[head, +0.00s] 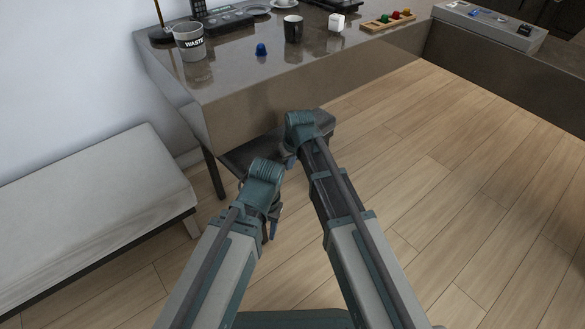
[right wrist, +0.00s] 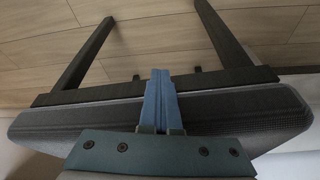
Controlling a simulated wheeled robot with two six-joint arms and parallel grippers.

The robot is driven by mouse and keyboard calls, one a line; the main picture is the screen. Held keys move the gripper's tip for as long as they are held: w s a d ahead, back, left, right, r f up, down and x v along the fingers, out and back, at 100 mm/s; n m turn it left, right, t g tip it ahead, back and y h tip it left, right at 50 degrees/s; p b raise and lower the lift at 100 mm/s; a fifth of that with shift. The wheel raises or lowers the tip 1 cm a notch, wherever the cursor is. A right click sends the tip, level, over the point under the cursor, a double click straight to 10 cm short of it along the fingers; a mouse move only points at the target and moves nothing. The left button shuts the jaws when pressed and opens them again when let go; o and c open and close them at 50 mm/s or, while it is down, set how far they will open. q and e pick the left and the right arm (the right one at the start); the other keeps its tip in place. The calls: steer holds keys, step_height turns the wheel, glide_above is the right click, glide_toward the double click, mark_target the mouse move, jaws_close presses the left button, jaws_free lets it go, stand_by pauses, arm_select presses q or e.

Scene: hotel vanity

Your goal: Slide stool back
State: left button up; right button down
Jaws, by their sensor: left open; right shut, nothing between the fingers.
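The stool (head: 238,160) has a dark seat and stands partly under the front of the vanity in the head view, largely hidden behind my arms. In the right wrist view its grey padded seat edge (right wrist: 235,108) spans the picture, with dark legs beyond. My right gripper (right wrist: 160,78) is shut and empty, its blue fingers overlapping the seat edge and frame; I cannot tell whether they touch. In the head view the right gripper (head: 291,160) is mostly hidden at the stool. My left gripper (head: 272,225) is open and empty, lower and nearer than the stool.
The vanity (head: 230,110) carries a waste cup (head: 189,42), a dark mug (head: 293,30), a blue item (head: 261,49) and a wooden tray (head: 375,25). A grey bench (head: 90,205) stands at left. The wood floor (head: 460,200) at right is clear.

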steer(key=shift+w+a, duration=0.25)
steer(key=shift+w, duration=0.35)
steer(key=shift+w+a, duration=0.25)
steer(key=shift+w, duration=0.3)
arm_select(q)
steer(key=shift+f, duration=0.1)
arm_select(e)
steer(key=shift+s, duration=0.1)
steer(key=shift+s+f, duration=0.1)
steer(key=shift+s+d, duration=0.1)
steer(key=shift+s, duration=0.15)
arm_select(q)
steer(key=shift+d, duration=0.15)
step_height(320, 180, up, 10)
steer(key=p, duration=0.9)
steer(key=shift+f+p, duration=0.15)
steer(key=shift+p, duration=0.2)
steer(key=shift+c, duration=0.2)
arm_select(e)
steer(key=s+d+r, duration=0.2)
steer(key=s+r, duration=0.3)
steer(key=r, duration=0.4)
steer(key=shift+s+d+r, duration=0.35)
steer(key=shift+s+d, duration=0.05)
